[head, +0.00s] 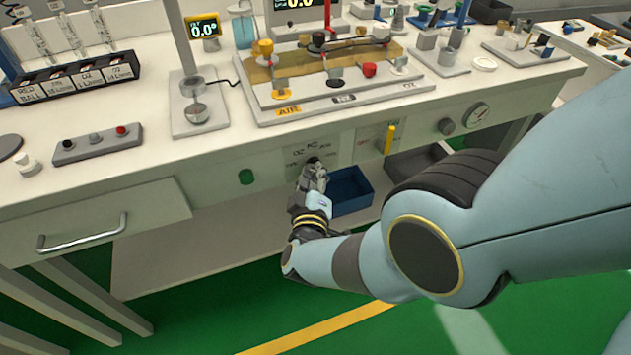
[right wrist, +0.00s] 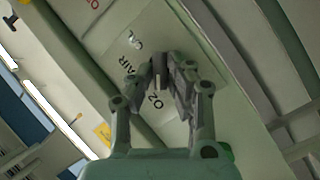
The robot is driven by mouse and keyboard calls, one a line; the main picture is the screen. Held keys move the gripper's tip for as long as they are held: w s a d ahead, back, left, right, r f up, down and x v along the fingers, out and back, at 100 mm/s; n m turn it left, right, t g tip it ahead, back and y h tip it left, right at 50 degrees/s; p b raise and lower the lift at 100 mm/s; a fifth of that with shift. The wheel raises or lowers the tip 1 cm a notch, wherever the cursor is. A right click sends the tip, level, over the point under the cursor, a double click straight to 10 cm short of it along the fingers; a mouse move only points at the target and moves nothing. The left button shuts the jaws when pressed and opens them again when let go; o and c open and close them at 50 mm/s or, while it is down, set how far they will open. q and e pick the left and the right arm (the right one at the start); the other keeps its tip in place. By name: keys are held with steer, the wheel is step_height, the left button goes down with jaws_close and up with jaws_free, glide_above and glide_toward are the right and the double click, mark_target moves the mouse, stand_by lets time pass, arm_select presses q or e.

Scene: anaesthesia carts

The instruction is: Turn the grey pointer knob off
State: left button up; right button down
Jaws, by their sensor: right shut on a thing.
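The grey pointer knob (right wrist: 159,68) is on the light front panel of the bench, with printed labels around it, among them O2 and AIR. A pale pointer mark shows on it in the right wrist view. My right gripper (right wrist: 163,80) is shut on the knob, with one finger on each side. In the head view my right gripper (head: 314,163) is at the panel below the bench top and hides most of the knob. The exact label the pointer faces cannot be told. My left gripper is not in view.
A blue bin (head: 350,192) and a dark bin (head: 415,160) stand below the panel.

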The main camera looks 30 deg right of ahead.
steer(key=n+b, duration=0.1)
steer(key=n+t+h+b, duration=0.1)
steer(key=n, duration=0.1)
steer(key=shift+w+b, duration=0.25)
steer(key=shift+b, duration=0.05)
steer(key=shift+d+n+t+h+b, duration=0.1)
steer(key=shift+n+t+h+b, duration=0.25)
steer(key=shift+n+b, duration=0.5)
steer(key=shift+n, duration=0.25)
steer(key=c, duration=1.3)
jaws_free()
steer(key=shift+f, duration=0.1)
